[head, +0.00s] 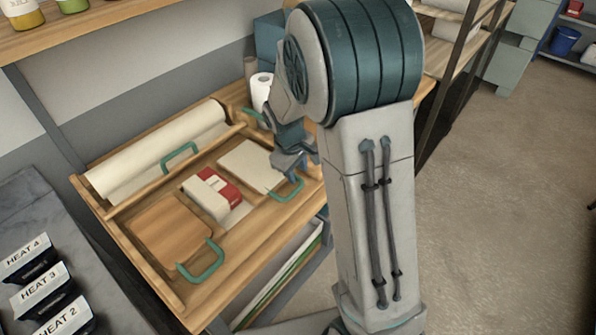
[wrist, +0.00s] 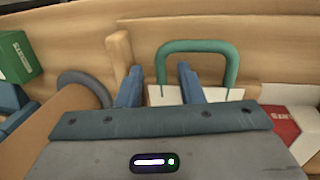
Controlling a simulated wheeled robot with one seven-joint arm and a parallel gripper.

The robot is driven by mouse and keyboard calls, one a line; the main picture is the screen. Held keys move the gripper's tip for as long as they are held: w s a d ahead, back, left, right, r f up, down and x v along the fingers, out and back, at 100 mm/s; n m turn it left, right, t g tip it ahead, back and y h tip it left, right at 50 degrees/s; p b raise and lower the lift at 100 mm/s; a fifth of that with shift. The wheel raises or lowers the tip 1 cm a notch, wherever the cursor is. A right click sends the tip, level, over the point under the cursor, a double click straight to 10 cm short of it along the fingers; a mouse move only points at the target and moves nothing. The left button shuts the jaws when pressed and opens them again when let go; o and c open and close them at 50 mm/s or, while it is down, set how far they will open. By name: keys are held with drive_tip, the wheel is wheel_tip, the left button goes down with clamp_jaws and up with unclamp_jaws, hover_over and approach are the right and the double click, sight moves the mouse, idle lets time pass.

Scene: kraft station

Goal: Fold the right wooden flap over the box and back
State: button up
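A pale flat panel (head: 250,167) lies on the right of the wooden bench top, with a green handle (head: 287,190) at its near right edge. It looks like the right flap, but I cannot tell if it is wood. A white and red box (head: 213,194) lies left of it; its red part shows at the right of the wrist view (wrist: 283,130). My gripper (head: 292,168) is just above the handle. In the wrist view its blue fingers (wrist: 158,80) are apart, with one leg of a green handle (wrist: 198,46) showing between them. Contact cannot be told.
A brown wooden flap (head: 170,228) with a green handle (head: 203,262) lies at the left. A paper roll (head: 155,150) lies along the back, near another green handle (head: 180,157). A white roll (head: 261,90) stands at the back right. My arm hides the bench's right end.

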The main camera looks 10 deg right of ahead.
drive_tip(key=shift+w+d+f, duration=0.1)
drive_tip(key=shift+d+f, duration=0.05)
drive_tip(key=shift+f, duration=0.7)
clamp_jaws()
